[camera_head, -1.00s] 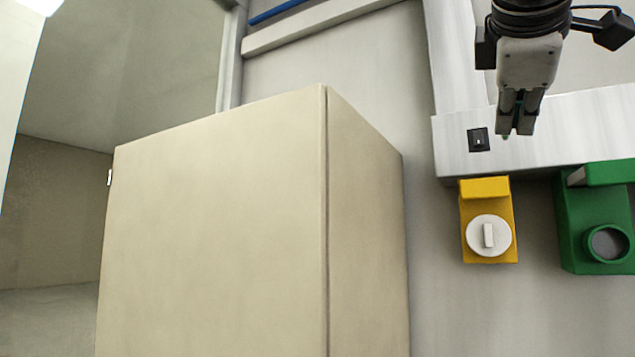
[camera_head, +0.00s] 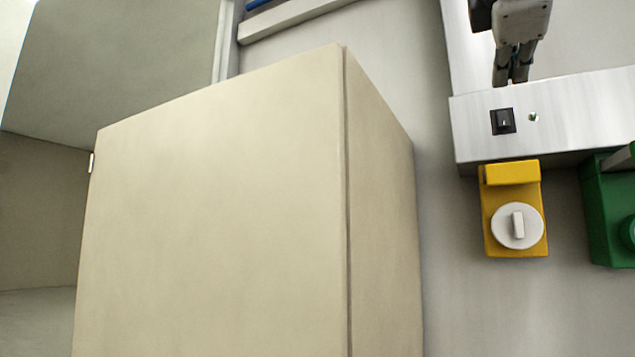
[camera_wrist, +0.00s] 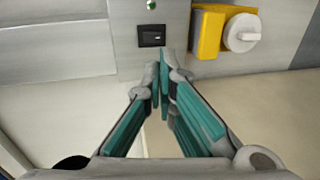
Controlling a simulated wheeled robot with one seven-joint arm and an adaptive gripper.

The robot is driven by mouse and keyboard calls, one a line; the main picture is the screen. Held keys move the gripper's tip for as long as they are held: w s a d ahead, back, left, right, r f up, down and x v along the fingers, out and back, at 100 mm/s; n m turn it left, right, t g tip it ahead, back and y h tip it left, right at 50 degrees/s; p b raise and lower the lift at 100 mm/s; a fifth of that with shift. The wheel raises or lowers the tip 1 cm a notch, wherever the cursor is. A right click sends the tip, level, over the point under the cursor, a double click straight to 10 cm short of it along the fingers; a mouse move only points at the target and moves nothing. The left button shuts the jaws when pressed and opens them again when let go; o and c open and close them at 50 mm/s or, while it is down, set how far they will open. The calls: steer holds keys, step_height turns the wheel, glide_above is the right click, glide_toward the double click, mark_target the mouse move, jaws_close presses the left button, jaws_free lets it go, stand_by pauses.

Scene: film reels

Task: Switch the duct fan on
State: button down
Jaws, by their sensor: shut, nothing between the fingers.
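A small black rocker switch (camera_head: 503,121) sits on a pale metal panel (camera_head: 590,108) at the upper right of the head view. A tiny green lamp or stud (camera_head: 534,117) is to its right. I cannot tell which way the rocker is pressed. My gripper (camera_head: 511,80) is shut and empty, just above the switch in the head view, apart from it in the picture. In the wrist view the teal fingertips (camera_wrist: 160,78) are together, below the switch (camera_wrist: 151,36); the green stud (camera_wrist: 151,4) shows at the top edge. No fan is seen.
A yellow box (camera_head: 491,220) with a white knob (camera_head: 517,226) is below the panel. A green box (camera_head: 606,220) is at the right edge. A large beige cabinet (camera_head: 215,210) fills the middle and left. Bare wall (camera_head: 450,290) shows between.

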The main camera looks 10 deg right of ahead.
mark_target(504, 125)
steer(key=p+x, duration=0.1)
steer(key=x, duration=1)
steer(key=shift+w+d+f, duration=0.15)
steer(key=shift+w+d, duration=0.15)
steer(key=shift+w, duration=0.1)
